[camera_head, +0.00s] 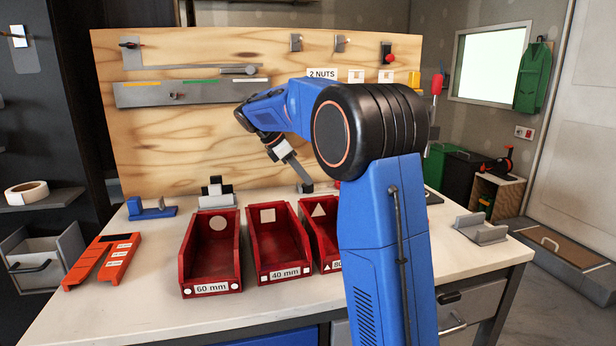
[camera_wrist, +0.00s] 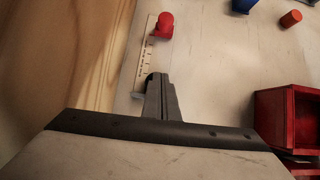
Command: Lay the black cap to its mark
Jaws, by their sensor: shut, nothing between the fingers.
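My gripper (camera_head: 305,187) is low over the back of the workbench, in front of the wooden back board. In the wrist view its fingers (camera_wrist: 160,98) are shut with nothing visible held between them. A small dark rounded shape (camera_wrist: 152,77) shows right at the fingertips; I cannot tell whether it is the black cap or part of the fingers. A pale printed strip (camera_wrist: 146,62) runs along the board's foot beside the fingertips, with a red cap (camera_wrist: 163,26) at its far end. I cannot make out the cap's mark for certain.
Red bins labelled 60 mm (camera_head: 210,288) and 40 mm (camera_head: 284,273) stand in front, with a third partly behind my arm. A blue piece (camera_wrist: 243,5) and an orange cylinder (camera_wrist: 291,18) lie beyond.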

